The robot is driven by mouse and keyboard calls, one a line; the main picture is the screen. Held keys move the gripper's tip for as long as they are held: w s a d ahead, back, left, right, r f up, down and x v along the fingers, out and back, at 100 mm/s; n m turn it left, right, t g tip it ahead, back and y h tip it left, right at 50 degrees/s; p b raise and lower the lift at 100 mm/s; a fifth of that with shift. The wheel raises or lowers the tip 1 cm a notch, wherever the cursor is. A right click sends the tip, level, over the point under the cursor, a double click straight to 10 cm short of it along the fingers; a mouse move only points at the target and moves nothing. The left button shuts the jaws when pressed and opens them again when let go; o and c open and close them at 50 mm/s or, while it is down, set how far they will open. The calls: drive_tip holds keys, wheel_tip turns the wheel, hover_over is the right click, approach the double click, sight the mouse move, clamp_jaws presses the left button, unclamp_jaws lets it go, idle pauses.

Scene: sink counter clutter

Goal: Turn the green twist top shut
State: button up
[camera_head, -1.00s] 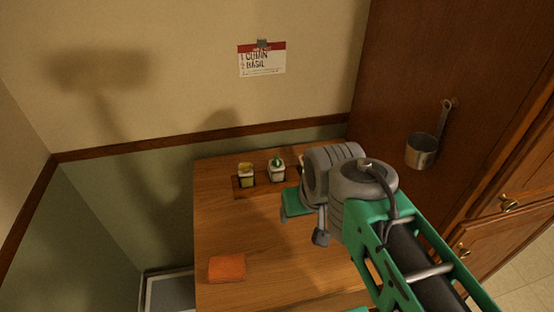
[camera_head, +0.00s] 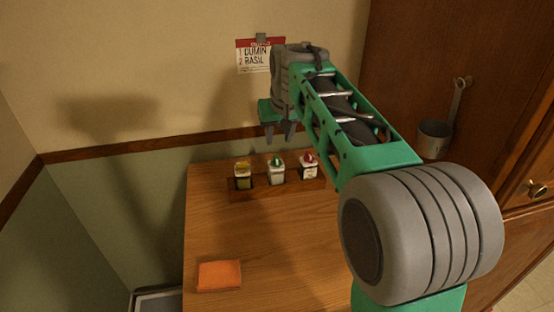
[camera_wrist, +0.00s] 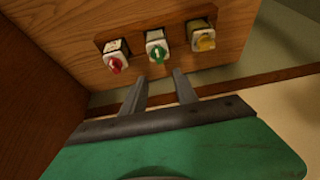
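The green twist top (camera_head: 277,161) caps the middle one of three small white containers standing in a row in a wooden rack. It also shows in the wrist view (camera_wrist: 156,54), with a raised grip bar across it. My gripper (camera_head: 281,138) is above the rack near the wall, fingers pointing down. In the wrist view my gripper (camera_wrist: 160,82) is open, its two fingers apart and empty, just short of the green-topped container. I see no contact with it. Whether the top is open or shut I cannot tell.
A yellow-topped container (camera_head: 243,175) and a red-topped one (camera_head: 309,167) flank it in the rack (camera_head: 262,187). An orange cloth or block (camera_head: 219,274) lies on the counter's front left. A metal cup (camera_head: 434,138) hangs at right. A card (camera_head: 254,56) is on the wall.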

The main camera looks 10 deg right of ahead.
sight(276, 158)
drive_tip(key=shift+g, duration=0.3)
drive_tip(key=x, duration=0.8)
drive_tip(key=shift+s+f+p, duration=0.3)
drive_tip(key=shift+s+p, duration=0.05)
drive_tip(key=shift+p, duration=0.05)
drive_tip(key=shift+c, duration=0.2)
clamp_jaws()
